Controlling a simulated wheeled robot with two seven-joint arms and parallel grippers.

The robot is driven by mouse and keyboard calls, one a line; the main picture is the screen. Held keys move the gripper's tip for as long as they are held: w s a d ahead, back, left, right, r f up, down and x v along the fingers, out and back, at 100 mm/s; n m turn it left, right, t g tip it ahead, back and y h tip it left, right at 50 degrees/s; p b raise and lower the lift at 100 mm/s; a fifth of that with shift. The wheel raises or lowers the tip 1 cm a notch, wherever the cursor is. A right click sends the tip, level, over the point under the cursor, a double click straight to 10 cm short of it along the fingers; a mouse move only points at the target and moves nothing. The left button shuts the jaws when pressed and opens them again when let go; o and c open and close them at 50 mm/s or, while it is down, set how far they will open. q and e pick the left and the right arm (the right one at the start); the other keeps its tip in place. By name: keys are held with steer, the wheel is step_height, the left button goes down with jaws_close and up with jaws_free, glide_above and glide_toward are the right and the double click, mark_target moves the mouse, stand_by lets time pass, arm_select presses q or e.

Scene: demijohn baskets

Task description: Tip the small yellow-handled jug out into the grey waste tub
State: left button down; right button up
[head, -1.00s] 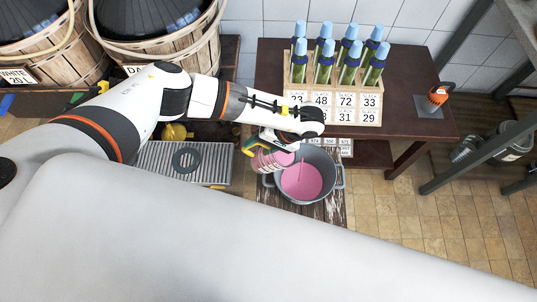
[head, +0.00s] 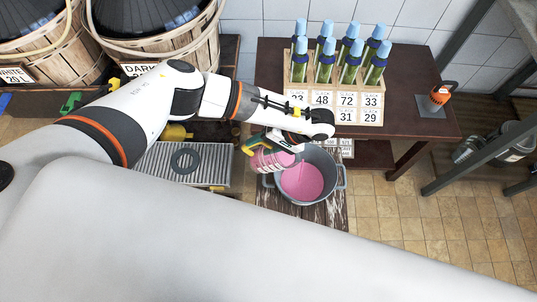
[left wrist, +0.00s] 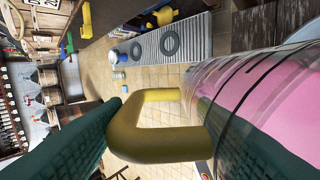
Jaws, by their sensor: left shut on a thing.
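The small jug (head: 268,160) is clear with pink liquid in it. It lies tilted far over at the left rim of the grey waste tub (head: 341,180), its mouth to the right over the tub. Pink liquid (head: 303,184) covers the tub's inside. My left gripper (head: 262,141) is shut on the jug's yellow handle. In the left wrist view, the yellow handle (left wrist: 155,143) lies between my dark green fingers, with the jug's pink side (left wrist: 255,95) to the right. The jug's mouth is partly hidden by my wrist in the head view. My right gripper is not in view.
The tub stands on a weathered wooden stand (head: 330,215). Behind it, a dark table (head: 415,85) carries a rack of green bottles with blue caps (head: 325,65) and an orange tool (head: 440,94). A grey grate with a dark ring (head: 186,160) is left. Wicker baskets (head: 150,55) stand back left.

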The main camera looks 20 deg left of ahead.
arm_select(q)
steer(key=shift+w+d+y+b, duration=0.1)
steer(key=shift+d+y+b, duration=0.35)
steer(key=shift+b, duration=0.35)
steer(key=shift+a, duration=0.1)
steer(key=shift+w+d+y, duration=0.1)
steer(key=shift+d+y, duration=0.35)
steer(key=shift+y, duration=0.3)
steer(key=shift+w+d+g+y, duration=0.1)
steer(key=shift+d+g+y, duration=0.3)
steer(key=shift+d+y, duration=0.15)
steer(key=shift+a, duration=0.1)
steer(key=shift+f+b, duration=0.1)
steer(key=shift+b, duration=0.2)
